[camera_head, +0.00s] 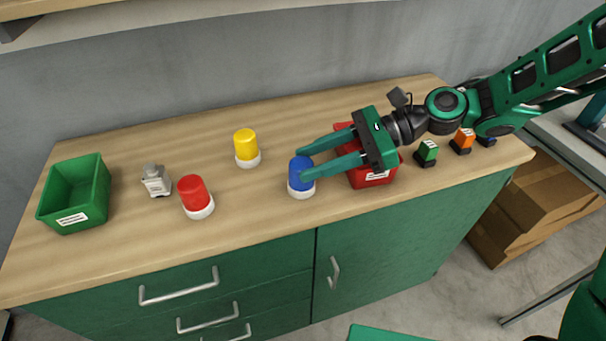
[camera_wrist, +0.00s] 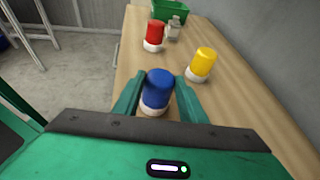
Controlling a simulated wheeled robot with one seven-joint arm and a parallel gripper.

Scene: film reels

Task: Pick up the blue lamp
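The blue lamp (camera_head: 301,174) has a blue dome on a white base and stands upright on the wooden bench top. My gripper (camera_head: 304,163) reaches in from the right, with its green fingers open at the lamp's dome.
A yellow lamp (camera_head: 246,147) and a red lamp (camera_head: 195,196) stand to the left, with a grey object (camera_head: 156,181) and a green bin (camera_head: 103,187) beyond. A red bin (camera_head: 377,182) sits under my gripper. Small blocks, one green (camera_head: 427,151) and one orange (camera_head: 463,138), stand right.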

